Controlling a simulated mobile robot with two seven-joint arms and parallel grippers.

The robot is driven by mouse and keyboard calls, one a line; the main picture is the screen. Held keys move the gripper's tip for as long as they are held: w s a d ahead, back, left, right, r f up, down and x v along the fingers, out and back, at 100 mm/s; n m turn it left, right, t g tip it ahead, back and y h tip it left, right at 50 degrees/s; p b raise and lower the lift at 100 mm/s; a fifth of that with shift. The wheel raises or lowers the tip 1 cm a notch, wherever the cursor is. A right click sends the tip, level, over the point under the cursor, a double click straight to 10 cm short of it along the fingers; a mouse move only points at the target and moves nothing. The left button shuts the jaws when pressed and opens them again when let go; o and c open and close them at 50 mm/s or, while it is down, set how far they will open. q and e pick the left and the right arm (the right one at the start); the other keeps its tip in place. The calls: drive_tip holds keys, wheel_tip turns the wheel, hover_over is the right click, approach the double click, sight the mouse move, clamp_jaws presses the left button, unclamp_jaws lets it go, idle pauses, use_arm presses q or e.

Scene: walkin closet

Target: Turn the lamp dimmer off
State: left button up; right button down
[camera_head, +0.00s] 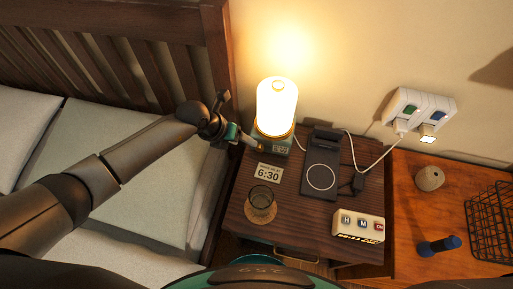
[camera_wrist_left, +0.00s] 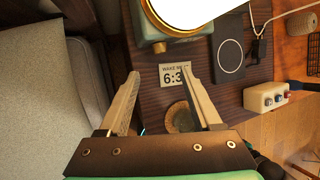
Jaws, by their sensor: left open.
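The lamp (camera_head: 276,108) glows brightly at the back left of the dark nightstand. It has a white shade, a gold ring and a greenish base (camera_head: 281,146). In the left wrist view the lit shade (camera_wrist_left: 185,12) is cut off by the top edge, and a small gold knob (camera_wrist_left: 159,47) shows on the front of the base. My left gripper (camera_head: 250,141) is beside the left side of the base. In the wrist view its fingers (camera_wrist_left: 160,72) are apart and empty, with the knob just beyond the tips; contact cannot be told. My right gripper is not in view.
A 6:30 card (camera_head: 269,173), a glass on a coaster (camera_head: 260,212), a black charging pad (camera_head: 321,160) and a white box with buttons (camera_head: 358,226) occupy the nightstand. A wall outlet (camera_head: 418,112) with cables is behind. The bed (camera_head: 140,165) lies left.

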sight(258, 149)
use_arm(q)
drive_tip(key=b+x, duration=0.4)
drive_tip(key=x, duration=0.6)
drive_tip(key=shift+w+d+f+b, duration=0.15)
drive_tip(key=shift+f+b, duration=0.05)
drive_tip(key=shift+b, duration=0.15)
clamp_jaws()
